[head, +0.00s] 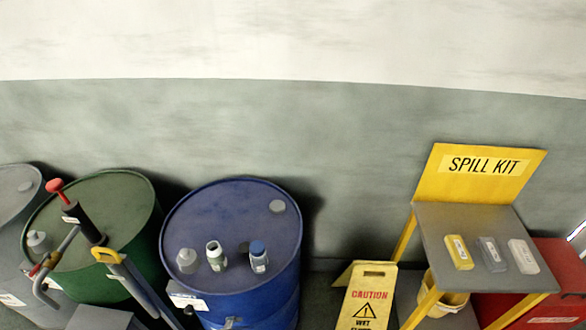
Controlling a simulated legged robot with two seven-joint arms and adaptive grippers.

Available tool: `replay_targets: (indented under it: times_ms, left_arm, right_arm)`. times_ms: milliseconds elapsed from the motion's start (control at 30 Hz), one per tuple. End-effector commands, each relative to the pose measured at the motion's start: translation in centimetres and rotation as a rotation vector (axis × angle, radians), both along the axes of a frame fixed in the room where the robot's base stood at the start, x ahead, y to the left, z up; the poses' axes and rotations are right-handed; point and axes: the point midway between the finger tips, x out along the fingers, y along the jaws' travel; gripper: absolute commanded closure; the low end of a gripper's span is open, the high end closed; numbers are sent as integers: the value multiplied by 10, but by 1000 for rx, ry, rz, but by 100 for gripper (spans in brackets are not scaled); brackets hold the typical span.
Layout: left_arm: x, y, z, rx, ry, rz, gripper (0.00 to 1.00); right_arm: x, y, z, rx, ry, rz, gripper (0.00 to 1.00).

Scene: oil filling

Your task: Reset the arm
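Neither of my arms nor their grippers is in the head view. A blue drum (232,215) stands in the lower middle. On its lid are a grey bottle (187,261), a pale bottle with a dark opening on top (216,258) and a bottle with a blue cap (258,259). They stand upright and apart. A green drum (125,195) stands to the left, with a hand pump (84,222) with a red knob and a curved spout in front of or on it; I cannot tell which.
A yellow-framed spill kit stand (437,222) at right holds several small packs. A yellow caution sign (367,294) stands between it and the blue drum. A red box (560,268) is at far right. A yellow-handled frame (125,268) leans at lower left. The wall behind is bare.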

Motion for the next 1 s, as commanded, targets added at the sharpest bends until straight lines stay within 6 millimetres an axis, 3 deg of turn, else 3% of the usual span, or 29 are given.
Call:
replay_targets:
  times_ms: [100,400,567,767,867,1000]
  left_arm:
    - [-27,14,-20,-105,130,380,16]
    - [-101,61,-58,-214,336,1184,16]
    - [-86,58,-117,-196,349,1167,16]
    - [-85,56,-201,-174,380,1163,16]
    - [-94,57,-255,-159,399,1161,16]
    - [-127,61,-341,-131,432,1158,16]
  right_arm:
    - [0,0,0,0,0,0,100]
    - [0,0,0,0,0,0,100]
    - [1,1,0,1,-2,0,100]
    - [1,1,0,2,-3,0,100]
    - [1,1,0,2,-3,0,100]
    - [1,1,0,2,-3,0,100]
